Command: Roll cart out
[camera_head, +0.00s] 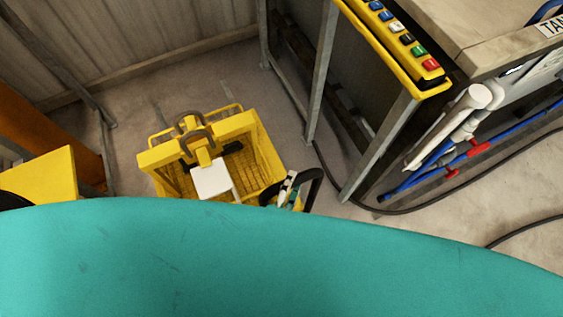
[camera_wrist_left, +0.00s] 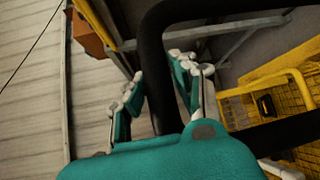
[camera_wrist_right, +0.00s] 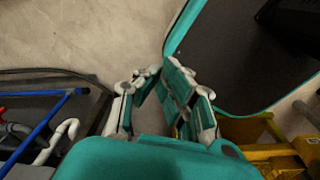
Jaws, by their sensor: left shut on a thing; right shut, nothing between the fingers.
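The yellow cart (camera_head: 265,160), with mesh basket sides, stands on the floor left of centre in the head view. Part of it also shows at the right of the left wrist view (camera_wrist_left: 295,88). Its black handle (camera_head: 317,178) rises at its right front corner. My left gripper (camera_head: 287,188) is shut on this handle; the thick black bar (camera_wrist_left: 157,60) passes between its fingers in the left wrist view. My right gripper (camera_wrist_right: 150,80) is shut and empty in the right wrist view, above the floor. My teal body hides the cart's near side.
A metal-framed bench with a yellow button panel (camera_head: 402,38) stands right of the cart. A corrugated wall (camera_head: 110,40) closes the back. An orange post (camera_head: 45,130) stands left.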

